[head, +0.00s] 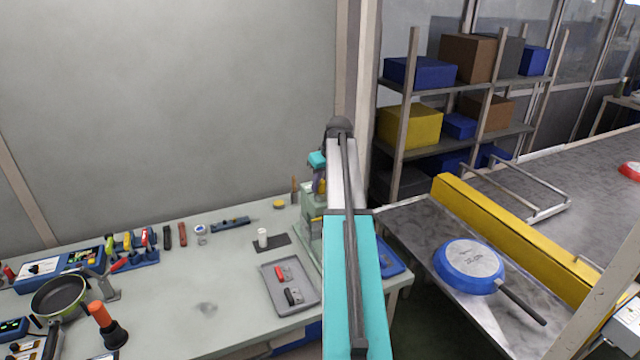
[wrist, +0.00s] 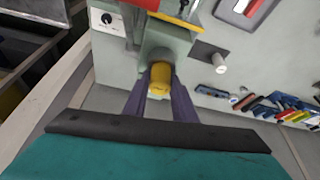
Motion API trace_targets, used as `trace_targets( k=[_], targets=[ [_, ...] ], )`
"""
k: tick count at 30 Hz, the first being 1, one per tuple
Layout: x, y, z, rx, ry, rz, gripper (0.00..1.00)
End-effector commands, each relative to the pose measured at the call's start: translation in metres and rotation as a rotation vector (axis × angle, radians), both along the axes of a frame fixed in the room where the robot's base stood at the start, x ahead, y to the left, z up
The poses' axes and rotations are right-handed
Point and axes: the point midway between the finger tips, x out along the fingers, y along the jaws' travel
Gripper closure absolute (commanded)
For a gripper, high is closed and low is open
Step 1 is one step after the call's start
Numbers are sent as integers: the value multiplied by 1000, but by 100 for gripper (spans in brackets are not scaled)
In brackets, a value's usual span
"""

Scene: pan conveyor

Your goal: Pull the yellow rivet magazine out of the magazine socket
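The yellow rivet magazine (wrist: 160,76) is a short yellow cylinder, seen end-on in the middle of the wrist view. Its far end meets the grey-green magazine socket (wrist: 166,38) on the bench machine. My gripper (wrist: 161,84) has its two dark purple fingers on either side of the magazine, which nearly fills the space between them. I cannot tell whether both fingers touch it. In the head view, the magazine (head: 321,186) is a small yellow patch beside my gripper, and my arm hides much of the machine.
A grey tray (head: 268,302) with small red and dark parts lies on the bench. A white cylinder (head: 262,237) stands on a dark pad behind it. Tools and a pan (head: 60,294) are at left. A blue pan (head: 468,266) lies by the conveyor at right.

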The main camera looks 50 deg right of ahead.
Motion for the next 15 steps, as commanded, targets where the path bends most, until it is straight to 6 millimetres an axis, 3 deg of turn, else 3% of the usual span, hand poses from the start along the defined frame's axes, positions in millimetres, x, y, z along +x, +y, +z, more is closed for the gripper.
trace_targets(
  k=[2,3,6,15],
  targets=[
    [0,0,0,0,0,0,99],
    [0,0,0,0,0,0,79],
    [0,0,0,0,0,-1,94],
    [0,-1,4,0,0,-1,94]
  ],
)
